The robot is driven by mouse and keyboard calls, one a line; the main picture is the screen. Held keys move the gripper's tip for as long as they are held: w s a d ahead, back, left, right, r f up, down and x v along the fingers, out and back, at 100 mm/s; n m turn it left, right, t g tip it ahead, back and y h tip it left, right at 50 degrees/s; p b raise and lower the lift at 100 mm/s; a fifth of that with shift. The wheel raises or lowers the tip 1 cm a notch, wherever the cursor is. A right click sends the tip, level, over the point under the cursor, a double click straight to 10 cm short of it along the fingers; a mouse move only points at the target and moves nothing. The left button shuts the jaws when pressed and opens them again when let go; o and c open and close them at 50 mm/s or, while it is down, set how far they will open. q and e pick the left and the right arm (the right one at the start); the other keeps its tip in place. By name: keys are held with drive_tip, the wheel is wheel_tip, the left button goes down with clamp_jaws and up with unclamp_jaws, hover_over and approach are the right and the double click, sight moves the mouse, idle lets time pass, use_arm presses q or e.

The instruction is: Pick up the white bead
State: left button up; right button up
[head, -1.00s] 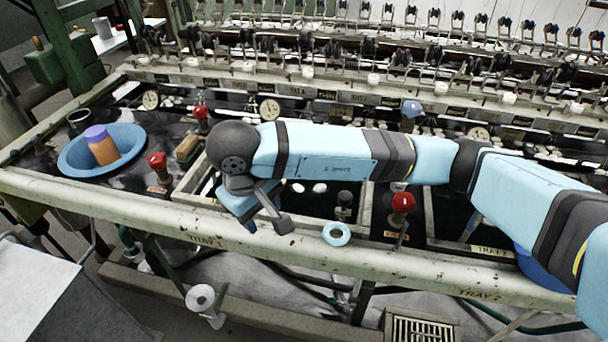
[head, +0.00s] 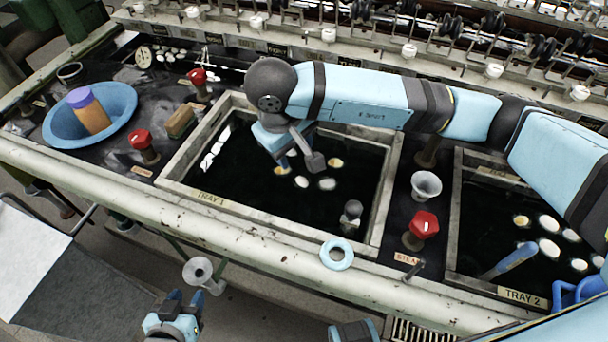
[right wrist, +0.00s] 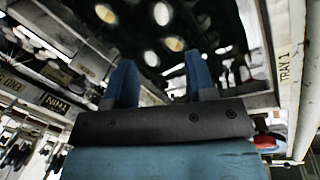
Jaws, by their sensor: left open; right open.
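I cannot single out one white bead. Several small pale oval pieces lie in the dark basin of tray 1 (head: 215,200): a white one (head: 301,182), another white one (head: 327,184) and yellowish ones. Pale ovals also show in the right wrist view (right wrist: 173,43), beyond the fingers. My right gripper (head: 299,160) is over tray 1, close to these ovals, open and with nothing seen between its blue fingers (right wrist: 160,78). My left gripper (head: 184,298) is open and empty at the bottom, in front of the bench's front rail.
A pale blue ring (head: 337,254) lies on the front rail. A blue bowl (head: 118,97) with an orange, purple-capped cylinder stands left. Tray 2 (head: 448,215) holds more pale ovals.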

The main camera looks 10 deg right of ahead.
hover_over(303, 181)
drive_tip(key=a, duration=0.1)
wheel_tip(303, 181, down, 6)
drive_tip(key=f, duration=0.4)
drive_tip(key=shift+s+d+f, duration=0.1)
drive_tip(key=shift+d, duration=0.2)
drive_tip(key=shift+d+f, duration=0.1)
drive_tip(key=shift+f, duration=0.4)
drive_tip(key=c, duration=0.7)
